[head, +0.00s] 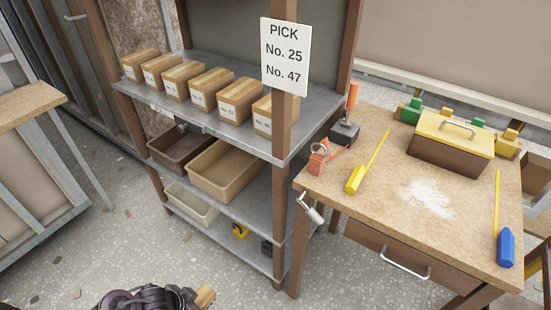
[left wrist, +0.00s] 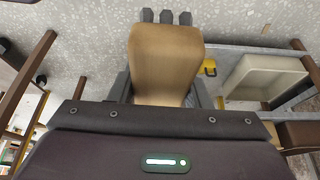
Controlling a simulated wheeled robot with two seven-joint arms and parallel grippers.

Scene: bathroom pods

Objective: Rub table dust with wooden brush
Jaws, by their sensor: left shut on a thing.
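My left gripper (left wrist: 162,92) is shut on the wooden brush (left wrist: 166,55), whose tan body fills the middle of the left wrist view. Several dark grey tufts show at the brush's far end. In the head view my left gripper (head: 188,297) is at the bottom edge, left of the table and over the floor, with a bit of the brush (head: 205,296) showing. White dust (head: 428,197) lies in a patch on the wooden table (head: 385,225) at the right, well apart from the brush. My right gripper is not in view.
On the table are a brown toolbox with yellow lid (head: 452,142), a yellow tool (head: 355,179), a blue tool (head: 506,247), an orange clamp (head: 318,163) and an orange-handled tool (head: 345,131). A metal shelf (head: 200,118) with boxes and bins stands left of the table.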

